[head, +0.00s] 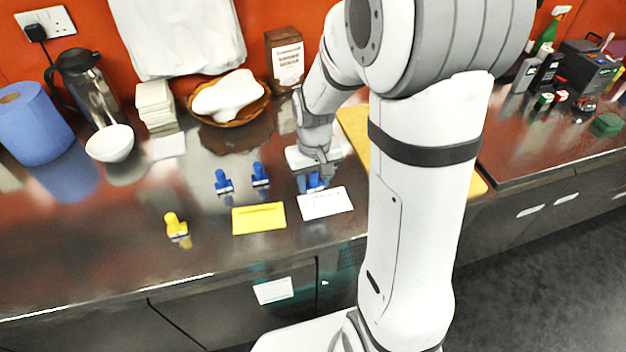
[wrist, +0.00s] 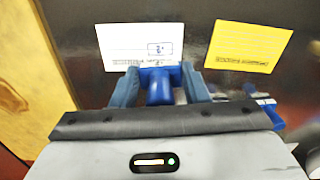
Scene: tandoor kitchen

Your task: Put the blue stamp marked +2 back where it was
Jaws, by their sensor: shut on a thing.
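My gripper (head: 315,181) is shut on a blue stamp (wrist: 160,88), its fingers on both sides of the handle. The held stamp also shows below the gripper in the head view (head: 315,184). It is at the back edge of a white card (head: 325,203); I cannot tell whether it touches the counter. The white card in the wrist view (wrist: 128,42) bears a small blue boxed mark. Two other blue stamps, one at the left (head: 223,182) and one nearer the gripper (head: 260,174), stand on the counter. The +2 marking is not readable on any stamp.
A yellow card (head: 258,218) lies left of the white card, and a yellow stamp (head: 176,226) stands farther left. A basket (head: 229,118), napkin stack (head: 156,108) and bowl (head: 110,144) are behind. A wooden board (head: 355,124) lies beside my arm.

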